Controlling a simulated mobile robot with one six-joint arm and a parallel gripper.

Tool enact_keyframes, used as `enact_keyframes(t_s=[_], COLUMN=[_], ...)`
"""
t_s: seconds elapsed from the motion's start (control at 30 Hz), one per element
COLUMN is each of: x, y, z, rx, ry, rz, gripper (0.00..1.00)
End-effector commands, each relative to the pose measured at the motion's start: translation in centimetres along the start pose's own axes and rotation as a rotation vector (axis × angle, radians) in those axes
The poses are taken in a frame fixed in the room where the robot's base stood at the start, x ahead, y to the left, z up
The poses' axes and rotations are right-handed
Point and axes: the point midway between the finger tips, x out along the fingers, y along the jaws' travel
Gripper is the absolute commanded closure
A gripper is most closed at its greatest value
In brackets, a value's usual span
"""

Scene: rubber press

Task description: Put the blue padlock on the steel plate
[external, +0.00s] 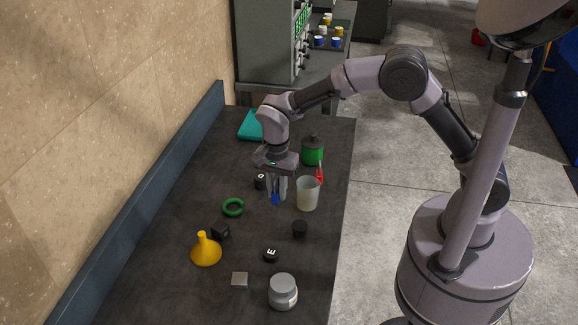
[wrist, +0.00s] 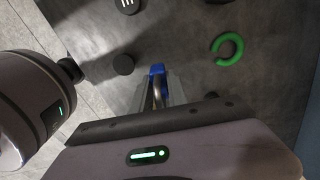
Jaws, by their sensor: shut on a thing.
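The blue padlock (external: 275,199) is between the fingers of my gripper (external: 277,190), which points down over the middle of the dark table. In the wrist view the padlock's blue body (wrist: 157,70) shows at the fingertips, with its grey shackle between the fingers of my gripper (wrist: 156,92). My gripper is shut on it. The fingers hide part of the padlock, and I cannot tell its exact height above the table. The steel plate (external: 239,279), a small grey square, lies bare near the front of the table. I do not make it out in the wrist view.
A translucent cup (external: 307,195) stands just right of my gripper, and a green ring (external: 232,207) lies to its left. A yellow funnel (external: 206,251), black disc (external: 271,255) and grey jar (external: 283,292) surround the plate. A green pot (external: 312,151) stands behind.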

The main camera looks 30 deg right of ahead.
Motion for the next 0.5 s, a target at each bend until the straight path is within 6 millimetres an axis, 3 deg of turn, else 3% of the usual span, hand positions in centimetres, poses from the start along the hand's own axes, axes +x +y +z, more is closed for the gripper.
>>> enact_keyframes(t_s=[0.1,0.3,0.4,0.5], x=[0.5,1.6,2.0,2.2], y=[2.8,9.4,11.8,12.8], z=[5.4,13.3,15.5,16.5], rx=[-0.051,-0.130,-0.153,-0.162], ry=[0.000,0.001,-0.001,-0.001], rz=[0.002,0.001,-0.001,-0.001], gripper=[1.00,1.00,1.00,1.00])
